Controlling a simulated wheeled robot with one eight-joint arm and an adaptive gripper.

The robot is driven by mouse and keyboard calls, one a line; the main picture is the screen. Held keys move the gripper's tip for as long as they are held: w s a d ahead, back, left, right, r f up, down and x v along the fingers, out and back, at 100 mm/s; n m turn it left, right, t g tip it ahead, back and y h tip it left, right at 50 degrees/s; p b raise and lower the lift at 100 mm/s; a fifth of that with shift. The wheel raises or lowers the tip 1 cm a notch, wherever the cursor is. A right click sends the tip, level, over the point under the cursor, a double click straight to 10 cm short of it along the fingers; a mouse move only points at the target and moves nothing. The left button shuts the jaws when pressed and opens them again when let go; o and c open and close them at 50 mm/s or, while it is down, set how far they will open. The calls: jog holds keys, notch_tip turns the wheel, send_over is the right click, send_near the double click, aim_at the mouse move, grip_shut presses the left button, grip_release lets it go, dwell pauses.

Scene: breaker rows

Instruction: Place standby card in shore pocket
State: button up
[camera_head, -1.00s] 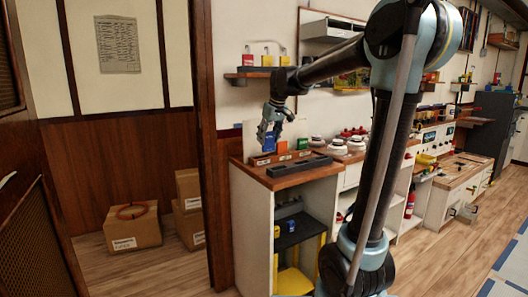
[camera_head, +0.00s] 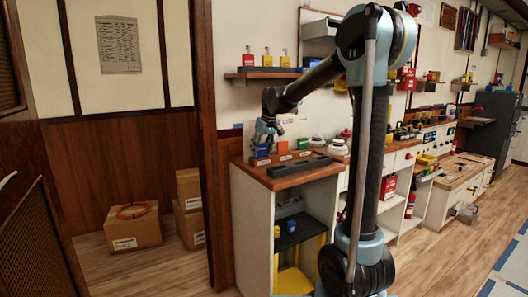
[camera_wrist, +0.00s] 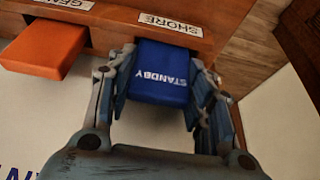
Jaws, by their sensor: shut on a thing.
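The blue standby card (camera_wrist: 160,72), lettered STANDBY, is between the fingers of my gripper (camera_wrist: 168,88) in the wrist view. My gripper is shut on it. The card's far end meets the wooden rack (camera_wrist: 110,22) at the pocket labelled SHORE (camera_wrist: 170,25); how deep it sits is hidden. In the head view my gripper (camera_head: 264,142) is low over the rack's left end, with the blue card (camera_head: 262,150) under it.
An orange card (camera_wrist: 42,48) stands in the adjacent pocket, whose label is partly cut off. A green card (camera_head: 303,144) stands farther right. A dark slotted tray (camera_head: 300,166) lies in front on the wooden counter (camera_head: 322,172). A wall shelf (camera_head: 268,73) with small padlocks is above.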

jog(key=shift+w+a+f, duration=0.1)
jog(key=shift+w+f, duration=0.05)
jog(key=shift+f, duration=0.05)
jog(key=o, duration=1.1)
jog(key=shift+f, duration=0.1)
